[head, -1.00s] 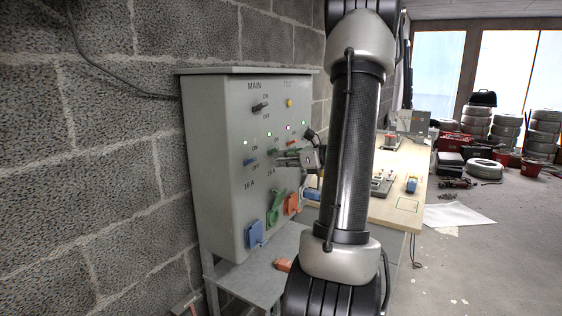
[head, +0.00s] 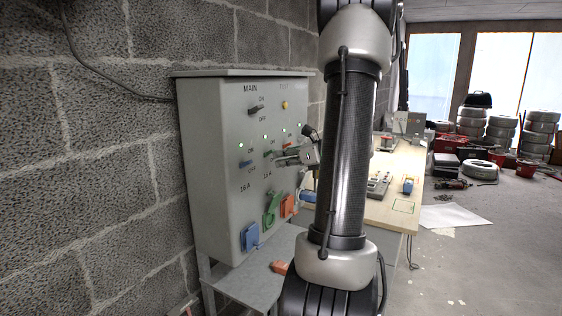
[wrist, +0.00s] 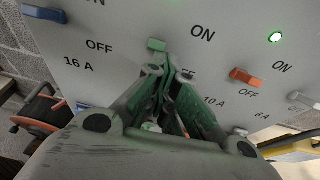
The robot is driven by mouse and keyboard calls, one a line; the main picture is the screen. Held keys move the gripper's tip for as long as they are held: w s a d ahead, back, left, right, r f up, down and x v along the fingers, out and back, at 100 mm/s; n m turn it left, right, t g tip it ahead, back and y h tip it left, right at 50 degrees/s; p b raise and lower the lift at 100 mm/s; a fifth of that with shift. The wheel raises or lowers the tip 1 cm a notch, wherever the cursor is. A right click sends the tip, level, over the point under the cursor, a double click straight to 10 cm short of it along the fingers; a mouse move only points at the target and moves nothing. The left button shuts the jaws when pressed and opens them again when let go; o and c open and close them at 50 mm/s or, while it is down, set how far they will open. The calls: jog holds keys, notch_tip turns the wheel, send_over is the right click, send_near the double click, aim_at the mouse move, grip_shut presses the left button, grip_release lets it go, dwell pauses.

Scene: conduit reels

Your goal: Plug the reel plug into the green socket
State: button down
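The grey panel box (head: 215,130) on the block wall has a green socket (head: 271,209) low on its front, between a blue socket (head: 250,237) and an orange socket (head: 288,205). I cannot tell whether a plug is in the green socket. My gripper (head: 277,158) is at the panel's switch row, above the green socket. In the wrist view, my gripper (wrist: 168,72) has its fingertips together, with nothing visible between them. The green switch (wrist: 157,45) is just beyond the tips; contact is unclear. I cannot make out the reel plug for certain.
A blue switch (wrist: 44,14) and an orange switch (wrist: 245,77) flank the green one. An orange piece (head: 280,267) lies on the grey shelf (head: 250,280) below. A wooden workbench (head: 405,190) stands at the right. The floor beyond is partly clear.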

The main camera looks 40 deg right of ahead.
aim_at(268, 125)
jog(key=w+r+t, duration=0.1)
jog(key=r, duration=0.1)
jog(key=w+r+t, duration=0.1)
jog(key=r, duration=0.5)
jog(key=shift+w+a+r+t+y, duration=0.15)
jog(key=shift+w+a+t+y, duration=0.15)
jog(key=shift+w+t, duration=0.1)
jog(key=shift+r, duration=0.85)
jog(key=shift+s+a+r, duration=0.2)
jog(key=shift+s+r, duration=0.3)
jog(key=shift+r, duration=0.05)
jog(key=shift+w+a+f, duration=0.1)
jog(key=shift+w+f, duration=0.05)
jog(key=shift+w, duration=0.05)
jog(key=shift+r, duration=0.6)
jog(key=shift+r, duration=0.35)
jog(key=shift+r, duration=0.5)
